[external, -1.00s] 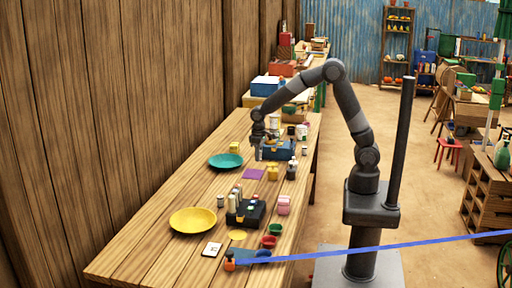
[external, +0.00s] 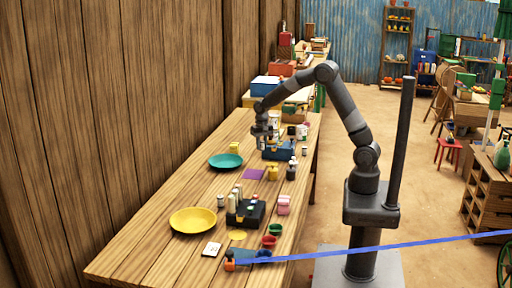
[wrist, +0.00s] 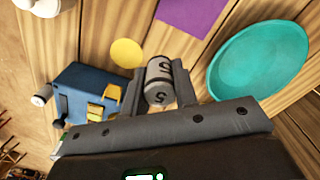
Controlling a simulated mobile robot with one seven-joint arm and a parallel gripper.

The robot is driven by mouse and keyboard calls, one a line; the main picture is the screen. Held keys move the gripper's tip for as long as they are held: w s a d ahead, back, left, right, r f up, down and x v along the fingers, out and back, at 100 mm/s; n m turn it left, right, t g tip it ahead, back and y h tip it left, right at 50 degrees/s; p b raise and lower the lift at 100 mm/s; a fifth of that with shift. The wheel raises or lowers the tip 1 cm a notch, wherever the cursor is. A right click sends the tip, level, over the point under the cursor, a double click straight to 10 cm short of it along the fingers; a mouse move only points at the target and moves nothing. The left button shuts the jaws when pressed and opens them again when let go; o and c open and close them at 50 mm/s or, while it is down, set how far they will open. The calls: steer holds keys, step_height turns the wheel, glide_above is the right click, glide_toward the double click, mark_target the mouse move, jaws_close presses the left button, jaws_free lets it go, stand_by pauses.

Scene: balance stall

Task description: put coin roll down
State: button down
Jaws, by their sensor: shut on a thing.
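My gripper (wrist: 158,88) is shut on a coin roll (wrist: 158,72), a pale grey cylinder with dark S-like marks, held between its two fingers. In the external view my gripper (external: 269,143) is above the wooden table, by the blue box; the roll is too small to make out there. The wrist view shows the teal plate (wrist: 262,62) to the right of the roll, the purple mat (wrist: 190,12) beyond it, and a yellow disc (wrist: 127,53) and the blue box (wrist: 82,90) to the left.
The teal plate (external: 226,161) and purple mat (external: 253,174) lie on the table in front of my gripper. A yellow plate (external: 193,220), a black holder (external: 246,213) and small bowls (external: 269,242) stand nearer the camera. Bare wood shows along the table's left side.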

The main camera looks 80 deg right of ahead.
glide_above(247, 173)
step_height(247, 173, down, 6)
steer(key=shift+f, duration=2.05)
steer(key=shift+f, duration=0.1)
steer(key=c, duration=1.1)
jaws_free()
steer(key=shift+c, duration=0.2)
